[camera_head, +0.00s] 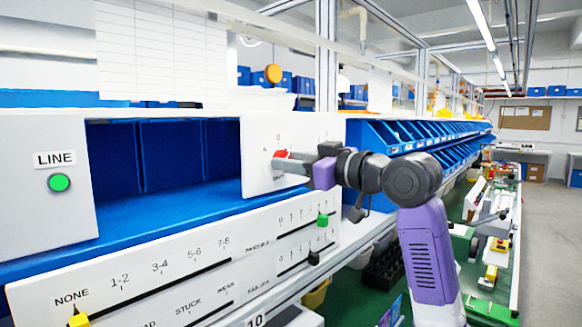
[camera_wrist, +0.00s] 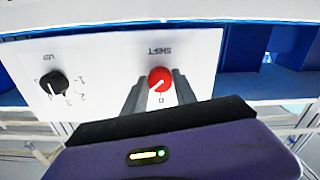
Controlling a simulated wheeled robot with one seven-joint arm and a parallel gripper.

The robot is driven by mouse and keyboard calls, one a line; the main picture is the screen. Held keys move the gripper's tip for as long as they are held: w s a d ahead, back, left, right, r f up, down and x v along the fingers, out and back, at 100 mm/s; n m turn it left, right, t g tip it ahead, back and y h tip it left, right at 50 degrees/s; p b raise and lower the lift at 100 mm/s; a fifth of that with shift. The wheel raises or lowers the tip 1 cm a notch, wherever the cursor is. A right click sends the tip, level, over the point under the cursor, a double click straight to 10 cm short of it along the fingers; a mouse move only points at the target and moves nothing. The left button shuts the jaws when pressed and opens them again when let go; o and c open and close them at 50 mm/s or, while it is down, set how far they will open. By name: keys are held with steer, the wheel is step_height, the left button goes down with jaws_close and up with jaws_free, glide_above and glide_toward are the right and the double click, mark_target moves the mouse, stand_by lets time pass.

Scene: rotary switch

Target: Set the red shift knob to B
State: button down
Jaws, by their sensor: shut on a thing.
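The red shift knob (camera_head: 281,154) is on a white panel (camera_head: 255,178) at the middle of the head view. In the wrist view the red knob (camera_wrist: 160,78) sits under upside-down SHIFT lettering. My gripper (camera_head: 288,158) is shut on the knob, with one finger on each side in the wrist view (camera_wrist: 160,88). The fingers hide part of the dial's lower edge.
A black knob (camera_wrist: 54,84) with number marks is on the same panel. A LINE panel with a green button (camera_head: 60,182) stands at left. Below is a slider board with yellow (camera_head: 80,320), green (camera_head: 323,220) and black (camera_head: 314,257) sliders. Blue bins (camera_head: 405,137) are at right.

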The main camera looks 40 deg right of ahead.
steer(key=shift+n+b, duration=2.7)
steer(key=shift+n, duration=2.1)
steer(key=c, duration=1)
jaws_free()
steer(key=s+b, duration=0.1)
steer(key=s, duration=0.7)
steer(key=shift+d, duration=0.2)
steer(key=shift+w, duration=0.1)
